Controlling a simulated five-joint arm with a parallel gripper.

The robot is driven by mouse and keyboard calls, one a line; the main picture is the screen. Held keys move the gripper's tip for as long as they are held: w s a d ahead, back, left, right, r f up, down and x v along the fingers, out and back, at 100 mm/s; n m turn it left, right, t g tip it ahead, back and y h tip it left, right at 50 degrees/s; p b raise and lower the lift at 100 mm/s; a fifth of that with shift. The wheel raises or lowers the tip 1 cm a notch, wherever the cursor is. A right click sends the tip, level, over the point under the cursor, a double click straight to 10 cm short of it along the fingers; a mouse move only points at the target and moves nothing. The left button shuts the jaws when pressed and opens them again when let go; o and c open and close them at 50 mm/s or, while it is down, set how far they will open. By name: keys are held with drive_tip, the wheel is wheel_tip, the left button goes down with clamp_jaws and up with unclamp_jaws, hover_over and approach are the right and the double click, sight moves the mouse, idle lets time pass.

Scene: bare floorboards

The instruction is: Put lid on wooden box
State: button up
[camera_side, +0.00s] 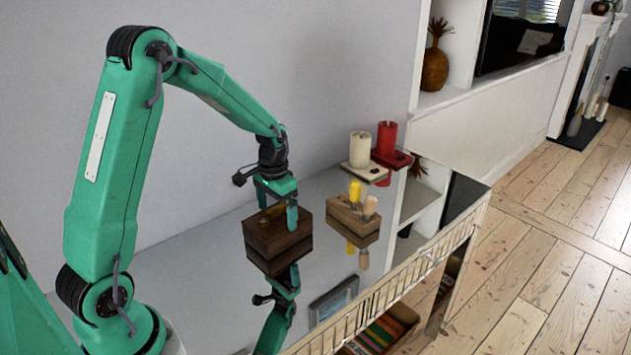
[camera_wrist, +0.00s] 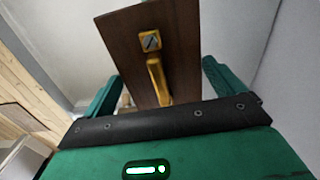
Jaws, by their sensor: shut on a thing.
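A dark brown wooden block (camera_side: 262,240) with a brass fitting on top stands on the glossy grey surface. I cannot tell whether it is a box, a lid or both together. My gripper (camera_side: 277,207) is directly over it, pointing down, with its fingers at the block's upper sides. In the wrist view my gripper (camera_wrist: 160,88) has a green finger at each side of the brown wooden top (camera_wrist: 130,50), which carries the brass handle (camera_wrist: 157,75). A lighter wooden box (camera_side: 345,222) to the right has a yellow and a beige piece standing up from it.
A cream candle (camera_side: 360,148) and a red candle (camera_side: 386,137) stand on small holders behind the lighter box. The surface's slatted front edge (camera_side: 400,280) runs along the lower right. The glossy surface mirrors things. A wall closes the back.

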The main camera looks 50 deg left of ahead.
drive_tip(key=o, duration=0.8)
drive_tip(key=shift+o, duration=0.2)
drive_tip(key=shift+r, duration=3.5)
